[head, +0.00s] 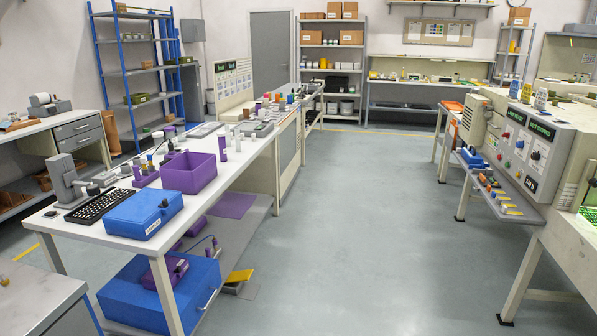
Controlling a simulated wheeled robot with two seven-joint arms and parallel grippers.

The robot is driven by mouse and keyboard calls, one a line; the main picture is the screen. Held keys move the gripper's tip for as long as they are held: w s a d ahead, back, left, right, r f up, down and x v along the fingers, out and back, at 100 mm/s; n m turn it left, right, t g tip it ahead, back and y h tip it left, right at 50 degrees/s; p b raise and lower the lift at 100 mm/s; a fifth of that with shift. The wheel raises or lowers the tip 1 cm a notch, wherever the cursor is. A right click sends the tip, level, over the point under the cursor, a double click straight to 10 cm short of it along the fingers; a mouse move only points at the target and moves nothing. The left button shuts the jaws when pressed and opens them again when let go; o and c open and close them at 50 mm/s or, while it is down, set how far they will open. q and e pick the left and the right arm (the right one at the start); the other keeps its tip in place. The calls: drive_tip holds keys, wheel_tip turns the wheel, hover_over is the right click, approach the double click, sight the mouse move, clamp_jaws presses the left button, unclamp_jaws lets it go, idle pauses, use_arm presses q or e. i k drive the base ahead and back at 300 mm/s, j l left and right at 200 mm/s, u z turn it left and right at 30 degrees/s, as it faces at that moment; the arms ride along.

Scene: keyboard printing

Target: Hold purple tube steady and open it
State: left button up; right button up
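A slim upright tube (222,146) with purple and white parts stands on the long white table, just behind the right corner of a purple bin. A similar tube (238,138) stands just to its right and farther back. Both look closed, but they are too small to see the caps clearly. More small purple items (146,176) stand left of the bin; I cannot tell whether they include tubes. Neither of my grippers shows in the head view, and nothing is seen touching the tubes.
The open purple bin (189,182), a blue box (144,214) and a black keyboard (98,205) occupy the near part of the white table (90,236). A control console (520,148) stands at the right. The grey floor (360,240) between table and console is clear.

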sight(222, 143)
drive_tip(key=i+z, duration=0.15)
drive_tip(key=i, duration=1.25)
drive_tip(key=i+l, duration=0.1)
drive_tip(key=i, duration=1.3)
drive_tip(key=i+l+u, duration=0.1)
drive_tip(key=i+u, duration=0.35)
drive_tip(key=i+l+u, duration=0.3)
drive_tip(key=i+u, duration=0.15)
drive_tip(key=i+l+u, duration=0.9)
drive_tip(key=l, duration=0.2)
